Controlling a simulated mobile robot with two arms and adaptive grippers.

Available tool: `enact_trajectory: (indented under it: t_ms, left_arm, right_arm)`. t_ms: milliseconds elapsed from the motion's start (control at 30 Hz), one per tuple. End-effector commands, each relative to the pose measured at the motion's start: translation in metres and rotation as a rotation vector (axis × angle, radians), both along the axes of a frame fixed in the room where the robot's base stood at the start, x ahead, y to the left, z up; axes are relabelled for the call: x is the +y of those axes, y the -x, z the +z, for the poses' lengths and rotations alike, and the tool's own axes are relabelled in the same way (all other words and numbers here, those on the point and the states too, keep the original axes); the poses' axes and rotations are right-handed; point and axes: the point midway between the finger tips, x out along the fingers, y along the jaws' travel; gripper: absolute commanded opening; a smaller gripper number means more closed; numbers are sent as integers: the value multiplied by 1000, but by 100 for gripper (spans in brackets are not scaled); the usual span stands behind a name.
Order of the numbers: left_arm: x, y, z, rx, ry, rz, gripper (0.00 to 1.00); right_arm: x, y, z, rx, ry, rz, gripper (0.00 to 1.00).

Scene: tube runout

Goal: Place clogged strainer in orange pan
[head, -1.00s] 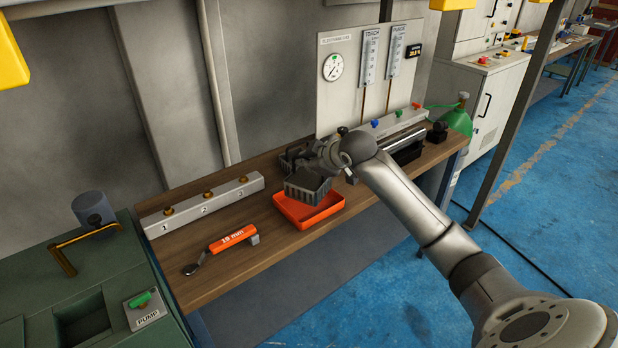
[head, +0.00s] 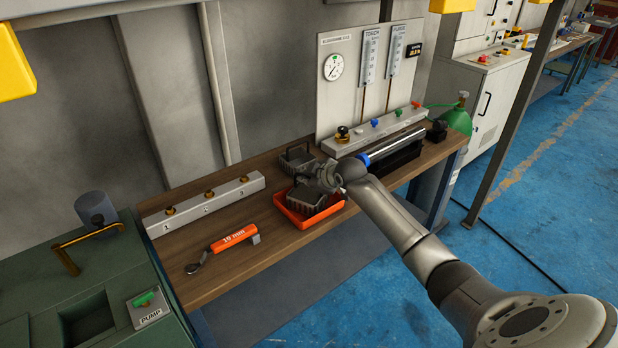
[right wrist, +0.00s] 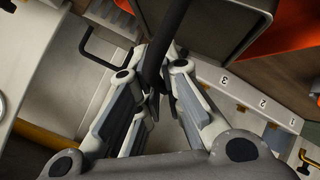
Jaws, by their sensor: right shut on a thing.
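The orange pan (head: 334,206) lies on the wooden bench. A dark grey box-shaped strainer (head: 306,197) is at the pan, overlapping its inside. I cannot tell whether it touches the pan's floor. My right gripper (head: 325,178) is at the strainer's upper right. In the right wrist view, its fingers (right wrist: 152,95) are shut on a black handle (right wrist: 166,45) beside the grey strainer wall (right wrist: 222,22). The pan's orange (right wrist: 290,30) shows behind it. My left gripper is not in view.
A second dark basket (head: 297,157) stands behind the pan. An orange-handled 15 mm wrench (head: 233,238) lies to the left, in front of a numbered rail (head: 205,206). A metal cylinder and valve block (head: 372,132) stand on the right. Bare bench lies left of the pan.

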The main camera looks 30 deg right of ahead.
Motion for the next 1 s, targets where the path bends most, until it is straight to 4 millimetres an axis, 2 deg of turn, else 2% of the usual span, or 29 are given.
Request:
enact_trajectory:
  t_ms: [167,200,333,700,867,1000]
  left_arm:
    - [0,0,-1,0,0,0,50]
    - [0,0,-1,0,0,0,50]
    - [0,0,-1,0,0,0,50]
    - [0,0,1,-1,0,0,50]
    - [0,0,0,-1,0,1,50]
    - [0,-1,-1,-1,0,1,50]
  right_arm:
    - [0,0,-3,-2,1,-1,0]
    - [0,0,-2,-1,0,-1,13]
    - [0,0,-2,0,0,0,30]
    - [0,0,2,-1,0,-1,30]
    - [-1,11,8,-1,2,1,30]
    - [0,27,20,-1,5,2,30]
